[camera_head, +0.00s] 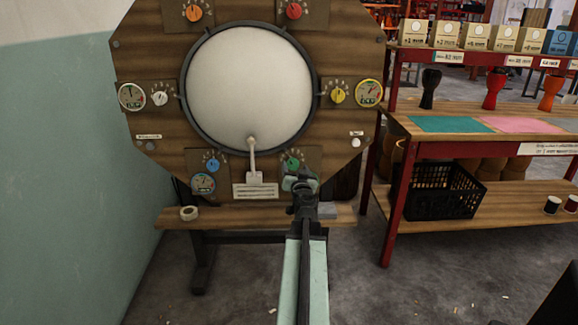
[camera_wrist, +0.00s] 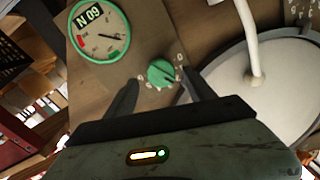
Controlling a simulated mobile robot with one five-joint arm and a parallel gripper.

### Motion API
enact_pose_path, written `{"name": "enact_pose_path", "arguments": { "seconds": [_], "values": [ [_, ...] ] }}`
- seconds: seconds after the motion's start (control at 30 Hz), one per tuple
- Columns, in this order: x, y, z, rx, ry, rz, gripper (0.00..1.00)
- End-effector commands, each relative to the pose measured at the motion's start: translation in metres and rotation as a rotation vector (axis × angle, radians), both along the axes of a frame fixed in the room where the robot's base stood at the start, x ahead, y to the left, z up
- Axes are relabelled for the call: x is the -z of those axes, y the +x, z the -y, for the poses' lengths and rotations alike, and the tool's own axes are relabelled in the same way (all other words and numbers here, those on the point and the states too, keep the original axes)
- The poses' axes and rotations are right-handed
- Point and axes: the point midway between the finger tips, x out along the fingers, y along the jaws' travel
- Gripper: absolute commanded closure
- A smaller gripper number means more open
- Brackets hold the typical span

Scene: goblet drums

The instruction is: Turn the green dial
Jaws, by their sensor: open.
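The green dial (camera_head: 292,163) is on the lower part of the wooden board, right of the white lever, partly hidden behind my gripper in the head view. In the wrist view the green dial (camera_wrist: 161,73) shows whole, with pale marks around it. My gripper (camera_wrist: 158,88) is open, its two dark fingers on either side of the dial in that view. In the head view my gripper (camera_head: 299,180) is in front of the board at the dial. I cannot tell whether the fingers touch it. A green-rimmed gauge (camera_wrist: 98,30) reading N 09 is beside the dial.
Other dials are orange (camera_head: 193,12), red (camera_head: 293,11), white (camera_head: 159,98), yellow (camera_head: 338,95) and blue (camera_head: 213,165). A white lever (camera_head: 253,160) stands close left of the green dial. A tape roll (camera_head: 189,213) lies on the ledge. A red-framed workbench (camera_head: 396,190) is at right.

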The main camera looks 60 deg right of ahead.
Motion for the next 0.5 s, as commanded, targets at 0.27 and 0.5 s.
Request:
{"name": "enact_pose_path", "arguments": {
  "seconds": [0.27,0.5],
  "values": [
    [0.000,0.009,0.016,-0.004,0.000,0.000,0.37],
    [0.000,0.015,0.010,-0.015,0.000,0.000,0.62]
  ]
}}
